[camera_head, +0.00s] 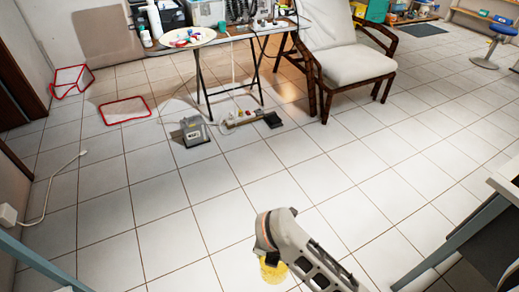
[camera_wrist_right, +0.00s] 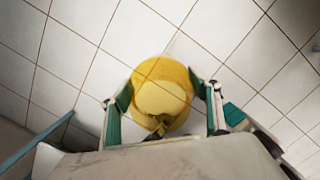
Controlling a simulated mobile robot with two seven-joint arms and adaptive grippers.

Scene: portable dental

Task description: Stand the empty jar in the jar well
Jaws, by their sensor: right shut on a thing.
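A yellow, see-through jar (camera_wrist_right: 162,82) is between the two fingers of my right gripper (camera_wrist_right: 160,98), which is shut on it. Floor tile lines show through the jar. In the head view the jar (camera_head: 272,271) shows in part below my right gripper (camera_head: 268,257), over the tiled floor; the gripper hides its upper part. My left gripper is in neither view. I cannot make out a jar well in these frames.
A folding table (camera_head: 237,36) with a round tray (camera_head: 187,38) and equipment stands at the back. A cushioned chair (camera_head: 345,62) is right of it. A foot pedal (camera_head: 191,132) and power strip (camera_head: 241,117) lie on the floor. The mid floor is clear.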

